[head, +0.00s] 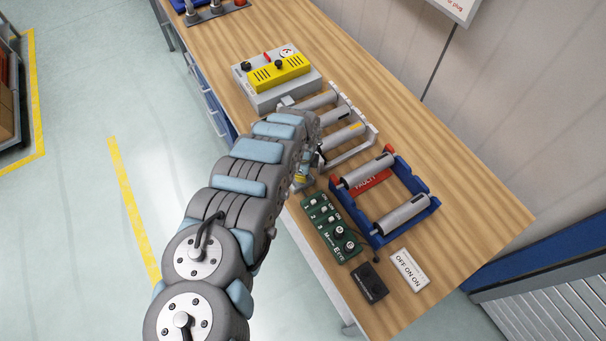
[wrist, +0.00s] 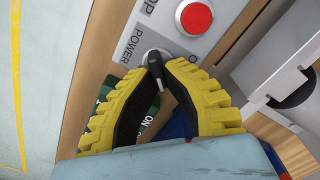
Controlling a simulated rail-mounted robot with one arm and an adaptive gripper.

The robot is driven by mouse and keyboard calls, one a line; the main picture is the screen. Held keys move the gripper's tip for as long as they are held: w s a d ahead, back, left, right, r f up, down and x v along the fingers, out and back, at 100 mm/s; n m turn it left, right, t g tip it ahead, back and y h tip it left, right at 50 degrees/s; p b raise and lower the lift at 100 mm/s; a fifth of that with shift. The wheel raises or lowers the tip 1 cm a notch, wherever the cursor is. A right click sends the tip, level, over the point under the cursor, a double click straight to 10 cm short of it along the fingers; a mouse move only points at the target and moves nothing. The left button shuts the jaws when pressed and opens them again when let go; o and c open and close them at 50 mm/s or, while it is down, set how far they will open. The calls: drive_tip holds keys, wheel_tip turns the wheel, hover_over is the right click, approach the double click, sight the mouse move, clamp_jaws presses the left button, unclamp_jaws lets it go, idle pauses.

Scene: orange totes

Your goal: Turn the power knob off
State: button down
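The power knob (wrist: 155,63) is a small black lever on a pale round base, beside a grey "POWER" label (wrist: 134,45) in the wrist view. My gripper (wrist: 158,70) has yellow ribbed fingers with black inner pads. Its fingertips stand close on either side of the knob. I cannot tell whether both pads touch it. In the head view my gripper (head: 301,181) shows only as a bit of yellow and grey beyond my arm, at the front edge of the bench. The knob is hidden there.
A red button (wrist: 196,17) is close to the knob. On the wooden bench (head: 470,235) are a green switch panel (head: 327,222), a blue rack (head: 432,207) with cylinders, a black box (head: 369,283) and a grey-yellow unit (head: 280,73). The bench's right end has bare wood.

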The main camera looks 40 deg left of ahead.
drive_tip(key=shift+n, duration=0.4)
drive_tip(key=n, duration=0.3)
drive_tip(key=shift+w+n, duration=0.15)
drive_tip(key=shift+n, duration=0.15)
drive_tip(key=n, duration=0.4)
drive_tip(key=shift+w+a+n+b, duration=0.1)
drive_tip(key=shift+a+n+b, duration=0.1)
drive_tip(key=shift+n+b, duration=0.1)
drive_tip(key=n+b, duration=0.1)
drive_tip(key=n, duration=0.3)
drive_tip(key=shift+a+f, duration=0.1)
drive_tip(key=n, duration=0.4)
drive_tip(key=shift+a+n, duration=0.2)
drive_tip(key=shift+n, duration=0.1)
drive_tip(key=shift+n+b, duration=0.3)
drive_tip(key=c, duration=1.1)
unclamp_jaws()
drive_tip(key=shift+c, duration=0.2)
